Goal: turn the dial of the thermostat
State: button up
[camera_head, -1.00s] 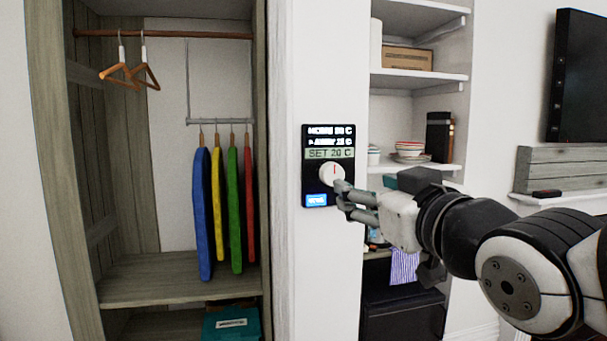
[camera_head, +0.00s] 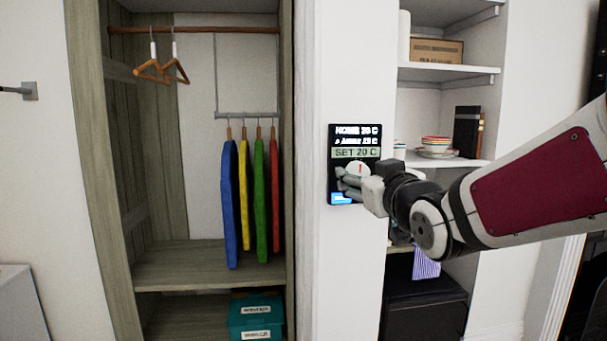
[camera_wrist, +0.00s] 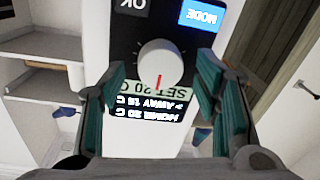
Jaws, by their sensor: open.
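The thermostat (camera_head: 340,192) is a black panel on the white wall strip between the wardrobe and the shelves. Its screen has a highlighted line reading SET 20 C, with HOME 20 C and AWAY lines beside it. Its white round dial (camera_wrist: 160,64) has a red pointer mark and shows upside down in the wrist view. My gripper (camera_head: 350,183) is at the panel in the head view and covers the lower part of the dial. In the wrist view the teal-padded fingers (camera_wrist: 157,100) are open, one on each side of the dial, with gaps between them and it.
An open wardrobe (camera_head: 210,265) with hangers and several coloured hanging boards stands to the left. Shelves (camera_head: 445,75) with bowls, books and a box are to the right, behind my arm. A teal box (camera_head: 256,318) sits low in the wardrobe.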

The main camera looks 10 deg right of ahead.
jog(key=shift+w, duration=0.4)
jog(key=c, duration=1.2)
jog(key=shift+o, duration=0.2)
jog(key=shift+a+n+g+h+b, duration=0.1)
jog(key=shift+n+g+h+b, duration=0.05)
jog(key=shift+n+b, duration=2.95)
jog(key=shift+a+n+g+h+b, duration=0.15)
jog(key=shift+n+b, duration=2.25)
jog(key=shift+n, duration=1.3)
